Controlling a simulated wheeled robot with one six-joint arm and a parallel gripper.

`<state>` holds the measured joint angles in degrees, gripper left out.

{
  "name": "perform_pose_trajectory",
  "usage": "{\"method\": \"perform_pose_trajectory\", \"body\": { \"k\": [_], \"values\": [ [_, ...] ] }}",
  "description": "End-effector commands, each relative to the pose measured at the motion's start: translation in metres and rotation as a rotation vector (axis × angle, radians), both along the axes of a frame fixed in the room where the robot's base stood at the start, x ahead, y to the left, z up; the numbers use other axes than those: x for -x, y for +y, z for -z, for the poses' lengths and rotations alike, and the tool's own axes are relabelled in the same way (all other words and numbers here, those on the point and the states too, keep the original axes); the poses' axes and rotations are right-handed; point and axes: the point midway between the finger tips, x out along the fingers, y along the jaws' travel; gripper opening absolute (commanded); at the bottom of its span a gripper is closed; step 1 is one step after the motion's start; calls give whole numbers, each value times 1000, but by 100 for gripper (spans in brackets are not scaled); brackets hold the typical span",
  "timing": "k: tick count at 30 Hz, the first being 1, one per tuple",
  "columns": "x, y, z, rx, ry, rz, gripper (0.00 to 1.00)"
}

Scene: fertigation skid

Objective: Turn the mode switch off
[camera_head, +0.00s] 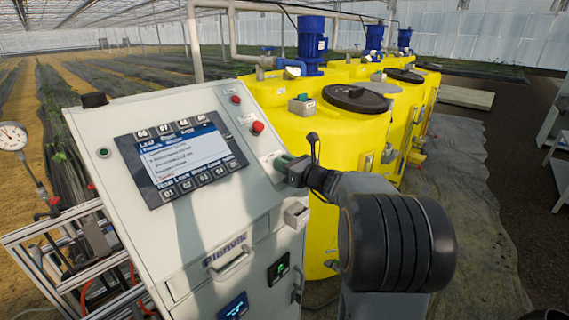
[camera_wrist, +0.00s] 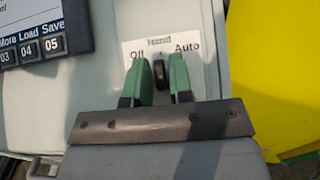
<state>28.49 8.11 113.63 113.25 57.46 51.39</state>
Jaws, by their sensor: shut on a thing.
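The mode switch is a small dark knob (camera_wrist: 159,72) on a white label plate (camera_wrist: 190,48) of the cabinet's sloped panel. The plate reads Off at left, Hand at top and Auto at right. The knob stands about upright in the wrist view, in line with Hand. My gripper (camera_wrist: 159,66) has its two green fingers on either side of the knob and is shut on it. In the head view my gripper (camera_head: 284,161) reaches the panel's right edge from the right, and the knob is hidden behind its fingers.
The control cabinet (camera_head: 190,245) carries a screen with buttons (camera_head: 182,160) left of the switch. A red button (camera_head: 257,127) sits above the switch. A grey box (camera_head: 297,214) juts out below my gripper. Yellow tanks (camera_head: 340,135) stand close behind and right.

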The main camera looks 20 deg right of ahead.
Motion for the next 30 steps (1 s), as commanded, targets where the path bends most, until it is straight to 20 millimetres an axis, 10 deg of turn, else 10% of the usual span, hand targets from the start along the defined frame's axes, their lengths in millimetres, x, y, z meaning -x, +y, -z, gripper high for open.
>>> {"method": "perform_pose_trajectory", "body": {
  "k": [30],
  "values": [
    [-2, -3, -1, 344, -140, -412, 0]
  ]
}}
